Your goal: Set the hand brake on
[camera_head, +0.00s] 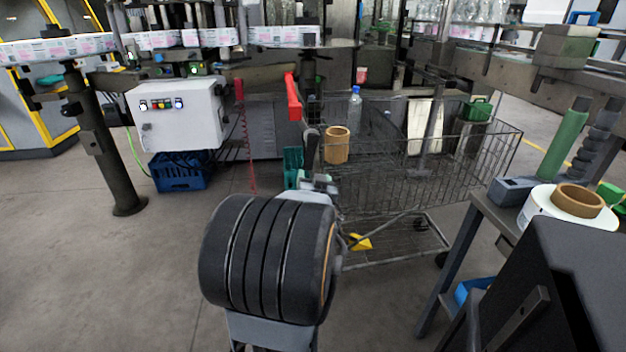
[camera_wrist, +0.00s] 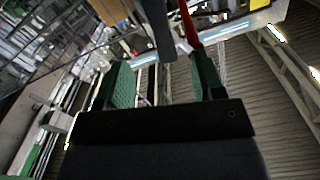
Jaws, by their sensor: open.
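A red lever (camera_head: 292,96) stands upright in the head view, beyond and above my gripper. A red bar, apparently the same lever, shows in the wrist view (camera_wrist: 187,22) near the right fingertip. A dark grey bar (camera_wrist: 157,28) crosses the top between the fingers; a dark upright piece (camera_head: 311,142) shows beside my gripper in the head view. I cannot tell which of these is the hand brake. My gripper (camera_wrist: 163,78) is open, its green-padded fingers apart with nothing gripped. In the head view my gripper (camera_head: 294,168) is partly hidden by my arm.
A wire trolley (camera_head: 400,180) holding a tan roll (camera_head: 337,145) and a bottle (camera_head: 354,110) stands right of my arm. A white control box (camera_head: 178,115) and blue crate (camera_head: 180,172) are left. A bench (camera_head: 478,205) stands at right. Floor at left is clear.

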